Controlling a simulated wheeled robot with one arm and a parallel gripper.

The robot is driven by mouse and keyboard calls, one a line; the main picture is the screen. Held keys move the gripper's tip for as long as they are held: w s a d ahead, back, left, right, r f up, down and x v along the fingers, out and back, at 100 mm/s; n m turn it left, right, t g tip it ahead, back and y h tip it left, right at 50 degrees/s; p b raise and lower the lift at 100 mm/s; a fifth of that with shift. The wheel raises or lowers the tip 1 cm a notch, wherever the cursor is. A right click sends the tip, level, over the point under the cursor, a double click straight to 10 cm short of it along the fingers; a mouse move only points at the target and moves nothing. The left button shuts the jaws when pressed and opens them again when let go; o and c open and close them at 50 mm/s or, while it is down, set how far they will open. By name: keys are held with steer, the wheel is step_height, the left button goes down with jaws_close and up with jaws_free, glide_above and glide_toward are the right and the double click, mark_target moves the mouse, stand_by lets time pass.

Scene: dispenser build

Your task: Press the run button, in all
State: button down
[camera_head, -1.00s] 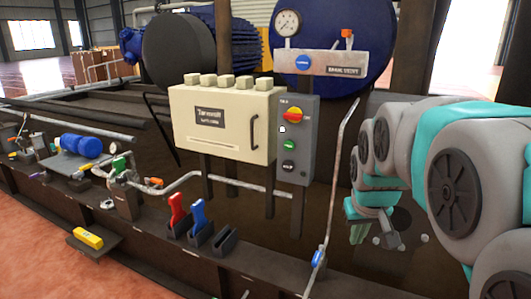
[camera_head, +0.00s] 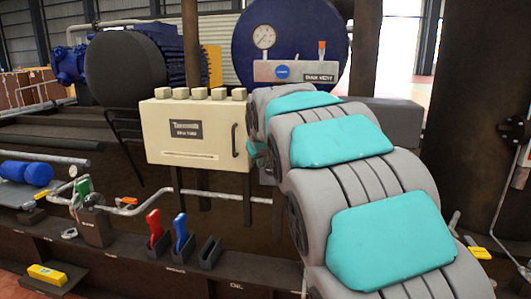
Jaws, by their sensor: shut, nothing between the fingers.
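The grey control box (camera_head: 266,176) stands just right of the cream cabinet (camera_head: 197,134), on a post. Only a lower strip of it shows; my arm covers its face, so the buttons on it are hidden now. Earlier it showed a red and yellow rotary knob at the top, a green button below and a dark button under that. My gripper (camera_head: 258,151) shows only as a small teal and dark part at the cabinet's right edge, in front of the control box. It is shut and holds nothing that shows. Whether it touches a button cannot be seen.
A red lever (camera_head: 154,224) and a blue lever (camera_head: 179,229) stand on the dark rail below the cabinet. A blue tank (camera_head: 333,38) with a gauge (camera_head: 263,36) and a vent plate is behind. A yellow block (camera_head: 47,275) lies at lower left.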

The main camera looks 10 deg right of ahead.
steer(key=shift+w+d, duration=0.1)
steer(key=w+d+p, duration=0.2)
steer(key=w+d, duration=0.1)
steer(key=w, duration=0.5)
steer(key=shift+d+p, duration=0.15)
steer(key=shift+p, duration=0.2)
stand_by(2.0)
steer(key=shift+w+d, duration=0.15)
steer(key=shift+w, duration=0.15)
steer(key=shift+w+d+p, duration=0.2)
steer(key=shift+w+p, duration=0.2)
steer(key=shift+w, duration=0.05)
stand_by(0.8)
stand_by(0.4)
steer(key=shift+s+a+b, duration=0.35)
steer(key=shift+s, duration=0.5)
